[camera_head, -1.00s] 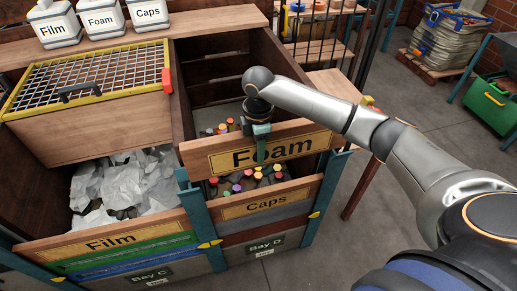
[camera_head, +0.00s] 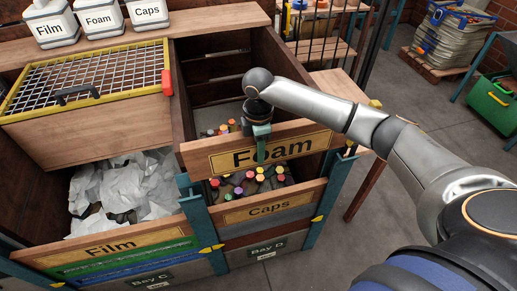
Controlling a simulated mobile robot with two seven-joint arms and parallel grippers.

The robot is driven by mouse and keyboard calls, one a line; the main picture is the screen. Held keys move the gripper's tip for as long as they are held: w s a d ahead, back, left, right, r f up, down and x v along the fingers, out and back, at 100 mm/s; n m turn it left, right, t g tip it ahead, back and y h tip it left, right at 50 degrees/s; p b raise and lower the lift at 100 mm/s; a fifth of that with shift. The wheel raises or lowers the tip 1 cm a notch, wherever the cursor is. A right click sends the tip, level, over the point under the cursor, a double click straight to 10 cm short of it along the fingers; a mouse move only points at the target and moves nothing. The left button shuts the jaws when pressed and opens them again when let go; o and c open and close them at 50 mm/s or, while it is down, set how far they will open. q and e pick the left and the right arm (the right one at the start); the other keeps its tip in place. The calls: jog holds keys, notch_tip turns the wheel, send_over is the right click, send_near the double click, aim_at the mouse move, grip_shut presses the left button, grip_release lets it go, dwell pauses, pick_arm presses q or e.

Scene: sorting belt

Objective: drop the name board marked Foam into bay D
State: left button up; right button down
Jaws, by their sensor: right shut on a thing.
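The name board marked Foam (camera_head: 230,160) is a wooden plank with a yellow label, held roughly level across the upper front of bay D. My right gripper (camera_head: 261,143) is shut on the board near its middle, from above. Bay D holds several bottles with coloured caps (camera_head: 250,180) behind a lower board marked Caps (camera_head: 268,209). The Bay D sign (camera_head: 266,249) is below that. Whether the Foam board's ends sit in the posts is not clear. My left gripper is not in view.
Bay C on the left holds crumpled white film (camera_head: 120,190) behind a board marked Film (camera_head: 110,246). A yellow-framed mesh lid (camera_head: 85,75) lies above it. Teal posts (camera_head: 197,212) flank bay D. Bins marked Film, Foam and Caps stand at the back.

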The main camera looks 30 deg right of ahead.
jog(key=shift+w+r, duration=0.1)
jog(key=shift+w, duration=0.15)
notch_tip(320, 180, down, 18)
jog(key=b, duration=0.7)
dwell(0.4)
jog(key=shift+f+b, duration=0.25)
jog(key=shift+b, duration=0.05)
